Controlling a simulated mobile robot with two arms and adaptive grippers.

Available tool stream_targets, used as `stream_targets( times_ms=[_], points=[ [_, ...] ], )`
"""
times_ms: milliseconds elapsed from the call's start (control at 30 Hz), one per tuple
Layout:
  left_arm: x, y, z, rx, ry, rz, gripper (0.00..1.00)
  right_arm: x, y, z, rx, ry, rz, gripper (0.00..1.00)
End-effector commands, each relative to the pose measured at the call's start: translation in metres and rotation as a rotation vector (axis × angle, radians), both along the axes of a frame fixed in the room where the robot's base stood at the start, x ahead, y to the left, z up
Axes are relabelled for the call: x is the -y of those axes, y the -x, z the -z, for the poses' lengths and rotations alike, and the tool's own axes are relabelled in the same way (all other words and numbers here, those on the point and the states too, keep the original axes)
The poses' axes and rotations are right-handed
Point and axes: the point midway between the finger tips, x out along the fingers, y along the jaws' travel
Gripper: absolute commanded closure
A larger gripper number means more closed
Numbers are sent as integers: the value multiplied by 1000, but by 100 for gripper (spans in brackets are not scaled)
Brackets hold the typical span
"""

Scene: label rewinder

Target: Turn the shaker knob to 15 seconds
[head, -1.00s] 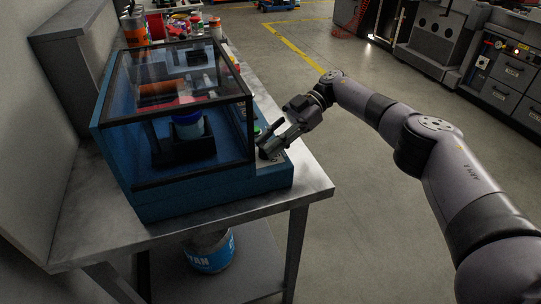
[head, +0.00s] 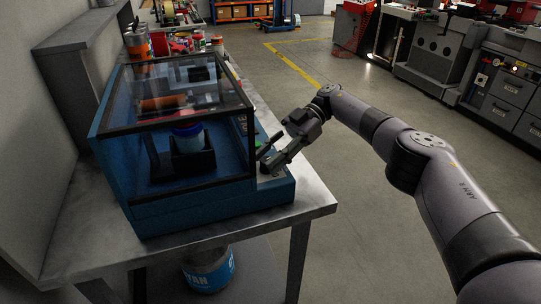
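The shaker (head: 190,212) is a blue machine with a dark-framed clear cover, standing on the metal bench at the left. A jar with a blue cap (head: 188,136) sits in a dark holder under the cover. The control strip runs along the shaker's right side; a green spot shows there. My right gripper (head: 264,160) reaches the front end of this strip from the right, its two fingers apart. The knob is not clearly made out; the fingers and shadow cover that spot. The dial marks cannot be read. My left gripper is out of view.
The metal bench (head: 318,190) has a bare edge right of the shaker. Several cans and jars stand at its far end. A blue-labelled bucket (head: 210,272) sits below. Open floor lies to the right, with grey machines beyond.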

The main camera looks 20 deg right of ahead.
Motion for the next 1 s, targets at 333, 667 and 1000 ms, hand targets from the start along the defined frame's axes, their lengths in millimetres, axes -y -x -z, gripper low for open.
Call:
stream_targets(
  times_ms=[333, 667, 1000],
  points=[
    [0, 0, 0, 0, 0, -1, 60, 0, 0, -21, 3, 0, 1, 66],
    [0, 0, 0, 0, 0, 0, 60, 0, 0, -82, 3, 0, 0, 66],
    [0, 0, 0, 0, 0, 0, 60, 0, 0, -100, 0, 1, 0, 66]
  ],
)
